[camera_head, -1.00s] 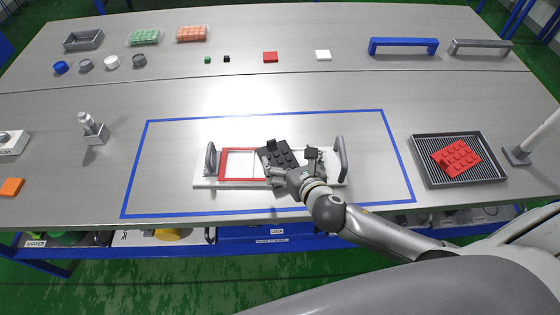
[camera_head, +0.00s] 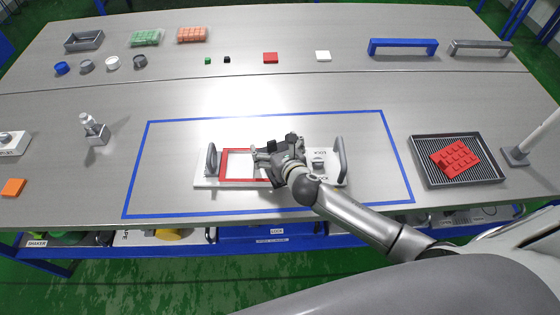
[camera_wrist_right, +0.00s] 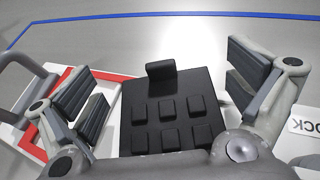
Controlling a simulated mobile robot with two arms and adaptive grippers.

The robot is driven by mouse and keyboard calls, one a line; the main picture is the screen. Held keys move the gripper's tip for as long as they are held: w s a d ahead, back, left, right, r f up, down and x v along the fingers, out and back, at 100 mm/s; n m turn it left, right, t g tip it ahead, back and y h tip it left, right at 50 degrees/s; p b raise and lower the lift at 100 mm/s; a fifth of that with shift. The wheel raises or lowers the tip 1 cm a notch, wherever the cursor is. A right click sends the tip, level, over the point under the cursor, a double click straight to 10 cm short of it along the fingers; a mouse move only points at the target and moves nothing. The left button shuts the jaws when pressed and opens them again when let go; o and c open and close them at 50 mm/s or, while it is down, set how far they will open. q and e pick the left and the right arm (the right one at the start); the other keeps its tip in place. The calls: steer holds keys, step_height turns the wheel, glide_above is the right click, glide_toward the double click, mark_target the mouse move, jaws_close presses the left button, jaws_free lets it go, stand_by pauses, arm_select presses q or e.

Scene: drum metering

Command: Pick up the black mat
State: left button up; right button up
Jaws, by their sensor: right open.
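The black mat (camera_wrist_right: 168,105) is a dark square plate with rows of raised blocks and an upright tab at its far edge. In the wrist view it lies between the two spread fingers of my right gripper (camera_wrist_right: 166,88), which is open. I see gaps on both sides of the tab. In the head view my right gripper (camera_head: 264,154) is over the white board (camera_head: 206,183) and covers most of the mat. The mat is beside or over the right side of the red square frame (camera_head: 224,165); its exact seat is hidden. My left gripper is out of view.
The board has a grey handle at each end (camera_head: 340,160). A blue tape outline (camera_head: 260,117) surrounds it, with clear table inside. A ribbed tray (camera_head: 485,171) with a red block plate (camera_head: 456,158) is at right. A small metal fixture (camera_head: 95,130) stands at left.

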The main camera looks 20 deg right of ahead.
steer(key=shift+x, duration=0.85)
steer(key=c, duration=1)
steer(key=shift+c, duration=0.2)
steer(key=shift+r, duration=0.15)
